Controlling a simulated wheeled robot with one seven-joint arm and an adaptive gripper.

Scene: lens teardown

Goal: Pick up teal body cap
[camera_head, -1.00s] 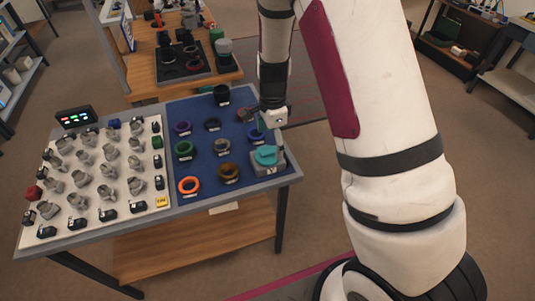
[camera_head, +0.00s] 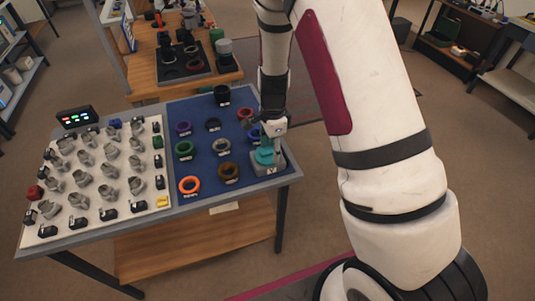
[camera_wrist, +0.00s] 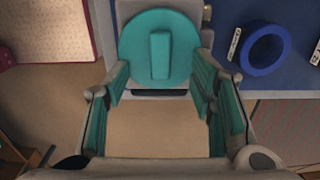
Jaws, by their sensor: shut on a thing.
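The teal body cap (camera_head: 264,156) is at the right front of the blue mat, at a grey labelled block (camera_head: 272,169). In the wrist view the cap (camera_wrist: 158,48) is a round disc with a raised bar across its middle. My gripper (camera_head: 267,146) is down over the cap from above. In the wrist view my gripper's (camera_wrist: 160,78) two teal-padded fingers stand on either side of the disc, shut on it by its edges. The cap looks level, and I cannot tell whether it is clear of the block.
A blue ring (camera_wrist: 264,50) lies close beside the cap. An orange ring (camera_head: 189,185), a brown ring (camera_head: 229,172) and a green ring (camera_head: 184,148) sit on the blue mat (camera_head: 205,165). A pale board (camera_head: 90,215) with several grey parts fills the left side.

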